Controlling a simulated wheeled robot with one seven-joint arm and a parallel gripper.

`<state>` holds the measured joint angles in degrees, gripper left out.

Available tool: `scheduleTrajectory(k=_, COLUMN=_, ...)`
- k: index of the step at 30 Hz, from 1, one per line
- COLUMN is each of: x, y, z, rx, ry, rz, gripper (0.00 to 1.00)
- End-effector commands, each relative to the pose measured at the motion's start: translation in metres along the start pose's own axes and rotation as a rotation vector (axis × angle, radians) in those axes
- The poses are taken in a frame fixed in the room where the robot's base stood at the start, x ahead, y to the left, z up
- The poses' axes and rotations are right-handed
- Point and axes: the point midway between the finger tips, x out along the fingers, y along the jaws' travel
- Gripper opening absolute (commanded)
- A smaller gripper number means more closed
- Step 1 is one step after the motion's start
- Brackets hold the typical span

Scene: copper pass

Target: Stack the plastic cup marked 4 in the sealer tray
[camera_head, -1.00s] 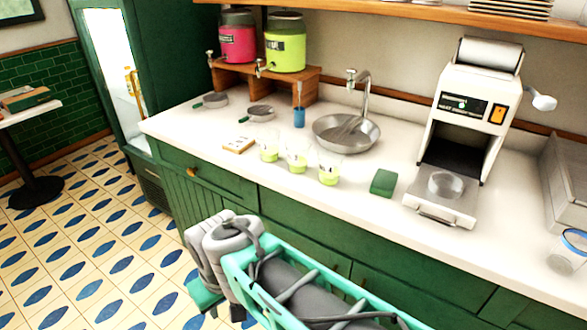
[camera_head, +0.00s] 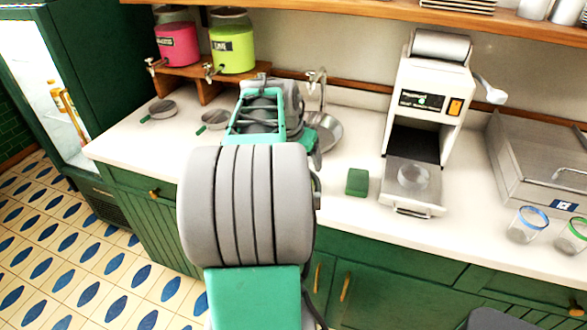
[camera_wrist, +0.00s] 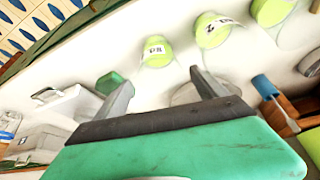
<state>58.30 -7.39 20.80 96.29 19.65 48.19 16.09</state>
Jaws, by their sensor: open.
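Three clear plastic cups with green contents stand on the counter in the wrist view: the near one (camera_wrist: 157,52), the middle one (camera_wrist: 212,31) and the far one (camera_wrist: 270,10). The near and middle cups carry dark marks, but I cannot tell which is the 4. My gripper (camera_wrist: 161,77) is open and empty, its fingers apart on the near cup's side of the sink. In the head view my arm hides these cups and the gripper's fingertips. The sealer tray (camera_head: 401,207) sticks out of the white sealer (camera_head: 430,105). A clear round cup or holder (camera_head: 412,178) sits in it.
A green sponge (camera_head: 357,182) lies left of the sealer tray. The sink (camera_head: 326,135) is partly behind my arm. Drink dispensers (camera_head: 232,48) stand at the back left. Two rimmed glasses (camera_head: 527,224) and a steel unit (camera_head: 540,165) are at the right.

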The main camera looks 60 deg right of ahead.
Motion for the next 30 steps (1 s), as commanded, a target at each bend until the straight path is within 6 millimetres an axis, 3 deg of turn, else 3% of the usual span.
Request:
scheduleTrajectory(k=15, x=0.077, y=0.003, z=-0.002, rx=0.011, ry=-0.001, rz=0.006, gripper=0.82)
scheduleTrajectory(k=23, x=0.082, y=0.002, z=-0.002, rx=0.011, ry=0.002, rz=0.004, gripper=0.81)
scheduleTrajectory(k=30, x=0.082, y=0.002, z=-0.002, rx=0.011, ry=0.002, rz=0.004, gripper=0.61)
